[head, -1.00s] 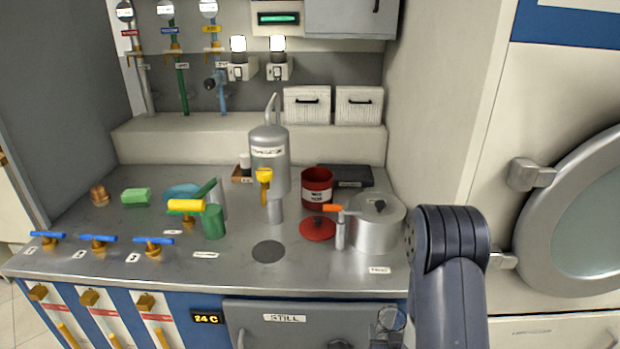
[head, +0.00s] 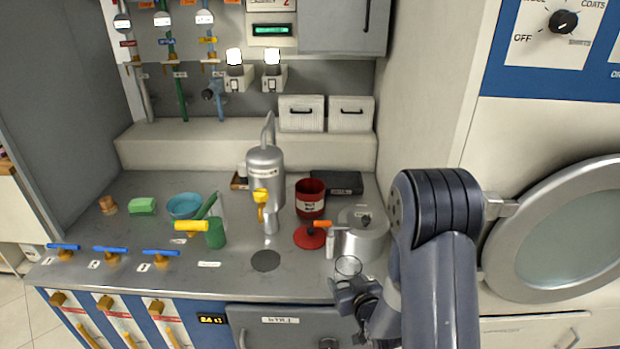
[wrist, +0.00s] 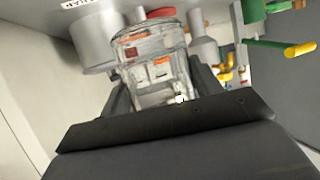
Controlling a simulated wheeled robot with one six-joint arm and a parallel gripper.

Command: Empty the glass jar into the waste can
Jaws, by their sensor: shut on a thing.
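My gripper (head: 352,290) is shut on the clear glass jar (head: 348,266) and holds it above the front right part of the counter, in front of the metal pot. In the wrist view the jar (wrist: 150,62) sits between the fingers; red and orange patches show in or through its glass, and I cannot tell its contents. The red waste can (head: 310,201) stands open at the top behind the jar, further left, apart from it. A red lid (head: 308,238) lies on the counter in front of the can.
The grey still vessel (head: 265,170) with a yellow-topped part stands left of the can. A dark box (head: 343,183) lies behind the can. The counter's front middle is mostly clear.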

